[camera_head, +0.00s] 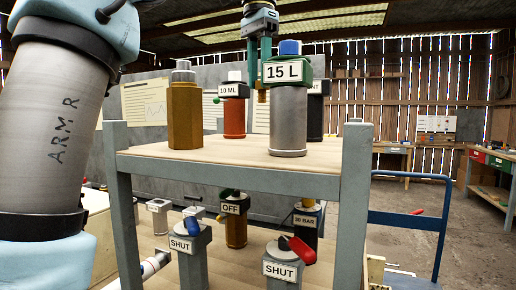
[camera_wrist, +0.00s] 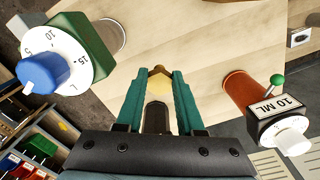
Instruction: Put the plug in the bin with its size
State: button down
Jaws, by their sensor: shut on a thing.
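My gripper (camera_head: 259,72) is over the wooden top shelf, behind the 15 L unit, with its teal fingers pointing down. In the wrist view my gripper (camera_wrist: 160,88) is shut on a small brass-coloured piece, likely the plug (camera_wrist: 157,84). The plug's lower end (camera_head: 262,96) shows below the fingers in the head view; its size mark cannot be read. Small coloured bins show at the wrist view's lower left, including a green bin (camera_wrist: 40,146) and a red bin (camera_wrist: 10,162). Red (camera_head: 477,157) and green (camera_head: 497,163) bins also stand on a right-hand table. Their labels are unreadable.
The shelf (camera_head: 215,160) carries the grey 15 L unit (camera_head: 288,125), a brass post (camera_head: 184,115), the red 10 ML unit (camera_head: 234,118) and a dark unit (camera_head: 315,115). Several valves labelled SHUT (camera_head: 194,262) or OFF (camera_head: 236,230) stand below. A blue cart (camera_head: 412,220) is at right.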

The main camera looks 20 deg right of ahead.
notch_tip(320, 180, down, 9)
jog(key=shift+f+b, duration=0.1)
jog(key=shift+b, duration=0.35)
jog(key=c, duration=0.5)
grip_release()
